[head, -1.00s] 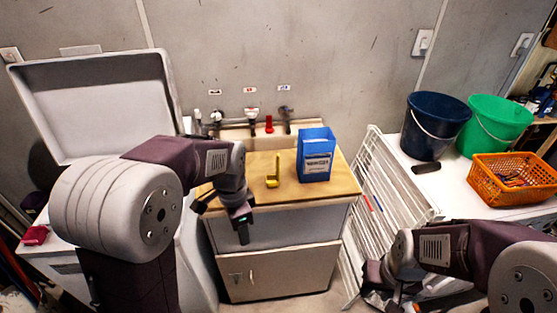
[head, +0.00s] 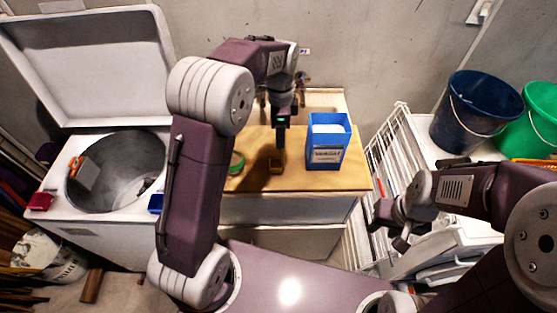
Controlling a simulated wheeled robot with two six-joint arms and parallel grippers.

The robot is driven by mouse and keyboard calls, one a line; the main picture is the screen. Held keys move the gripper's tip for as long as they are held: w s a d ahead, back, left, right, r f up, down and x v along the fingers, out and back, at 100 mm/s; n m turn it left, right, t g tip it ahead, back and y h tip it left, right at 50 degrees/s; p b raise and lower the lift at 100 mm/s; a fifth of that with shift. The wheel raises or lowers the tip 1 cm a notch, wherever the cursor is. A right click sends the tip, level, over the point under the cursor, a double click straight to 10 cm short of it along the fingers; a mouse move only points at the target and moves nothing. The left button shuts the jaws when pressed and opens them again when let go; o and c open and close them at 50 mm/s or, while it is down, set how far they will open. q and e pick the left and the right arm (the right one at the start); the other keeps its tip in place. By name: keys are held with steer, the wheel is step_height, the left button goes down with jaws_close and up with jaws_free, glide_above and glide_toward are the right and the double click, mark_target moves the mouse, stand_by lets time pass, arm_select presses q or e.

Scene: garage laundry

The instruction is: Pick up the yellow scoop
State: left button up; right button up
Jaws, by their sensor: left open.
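The yellow scoop (head: 277,165) is on the wooden top of the cabinet, left of the blue box, and looks dark in the shadow of my arm. My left gripper (head: 279,149) points down right over it and hides its upper part. The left jaws are open; I cannot tell whether they touch the scoop. My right gripper (head: 389,228) is empty and open, low in front of the white rack, away from the scoop.
The blue box (head: 326,155) stands close right of the scoop. A green round item (head: 236,164) lies left of it. An open washer (head: 115,172) is at left. A dark blue bucket (head: 474,112) and a green bucket (head: 533,118) stand right. Taps are behind.

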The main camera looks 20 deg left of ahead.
mark_target(282, 153)
arm_select(q)
steer(key=f, duration=0.3)
steer(key=shift+w+f, duration=0.3)
steer(key=shift+f, duration=0.05)
steer(key=f, duration=0.3)
steer(key=f+p, duration=0.1)
steer(key=shift+s+d+f, duration=0.25)
steer(key=shift+s+f, duration=0.15)
steer(key=shift+w+f, duration=0.1)
steer(key=shift+f, duration=0.05)
jaws_close()
stand_by(0.5)
